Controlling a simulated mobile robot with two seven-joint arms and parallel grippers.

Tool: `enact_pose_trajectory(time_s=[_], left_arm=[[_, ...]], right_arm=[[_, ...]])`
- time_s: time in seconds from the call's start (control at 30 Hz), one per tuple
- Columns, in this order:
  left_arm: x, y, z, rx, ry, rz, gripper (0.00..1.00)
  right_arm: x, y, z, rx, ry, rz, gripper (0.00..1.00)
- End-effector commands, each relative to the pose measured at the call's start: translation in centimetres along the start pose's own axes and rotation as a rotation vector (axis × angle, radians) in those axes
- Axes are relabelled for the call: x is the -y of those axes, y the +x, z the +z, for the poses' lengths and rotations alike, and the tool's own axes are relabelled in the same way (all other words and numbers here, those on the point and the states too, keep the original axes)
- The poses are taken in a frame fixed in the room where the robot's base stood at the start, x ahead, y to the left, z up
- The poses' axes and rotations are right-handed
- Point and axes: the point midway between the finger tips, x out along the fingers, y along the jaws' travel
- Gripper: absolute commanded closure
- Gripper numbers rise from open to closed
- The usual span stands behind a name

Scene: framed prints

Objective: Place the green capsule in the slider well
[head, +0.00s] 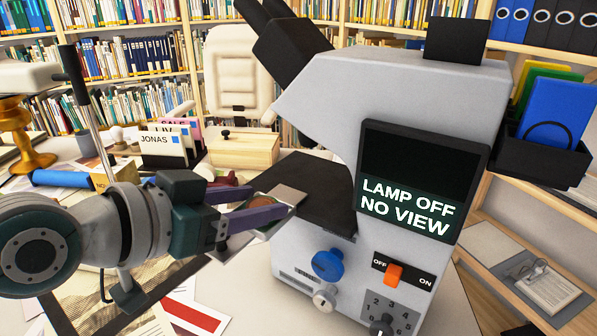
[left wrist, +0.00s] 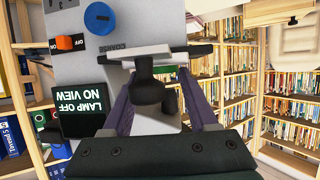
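A large grey microscope (head: 395,90) stands in front of me, its screen (head: 408,205) reading "LAMP OFF NO VIEW". A pale flat plate (head: 288,195) lies at the left edge of its dark stage (head: 322,188); I cannot tell whether it is the slider. My left gripper (head: 264,200) is at this edge, its two purple fingers spread apart. In the left wrist view the gripper (left wrist: 157,75) straddles dark microscope parts (left wrist: 149,95), with a pale plate (left wrist: 150,55) beyond; I see nothing clamped. My right gripper is out of view.
A blue knob (head: 328,265) and orange lamp switch (head: 393,274) are on the microscope's front. A black holder with folders (head: 543,153) is at right. Papers (head: 195,316) and index boxes (head: 163,146) cover the desk at left. Bookshelves (head: 130,50) stand behind.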

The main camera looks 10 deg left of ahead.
Motion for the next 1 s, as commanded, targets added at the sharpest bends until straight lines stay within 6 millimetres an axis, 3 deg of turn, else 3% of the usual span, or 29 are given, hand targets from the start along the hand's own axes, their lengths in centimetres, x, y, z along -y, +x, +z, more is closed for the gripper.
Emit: enact_pose_trajectory(time_s=[0.03, 0.2, 0.57, 1.0], left_arm=[[0.0, 0.0, 0.0, 0.0, 0.0, 0.0, 0.34], [0.0, 0.0, 0.0, 0.0, 0.0, 0.0, 0.15], [0.0, -0.6, -0.4, 0.001, 0.001, 0.0, 0.14], [-0.1, -9.3, -0.3, 0.005, 0.002, 0.002, 0.14]], right_arm=[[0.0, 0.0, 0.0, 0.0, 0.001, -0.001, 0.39], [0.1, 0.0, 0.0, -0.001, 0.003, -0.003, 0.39], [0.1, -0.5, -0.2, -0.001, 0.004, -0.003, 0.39], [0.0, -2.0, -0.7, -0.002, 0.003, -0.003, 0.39]])
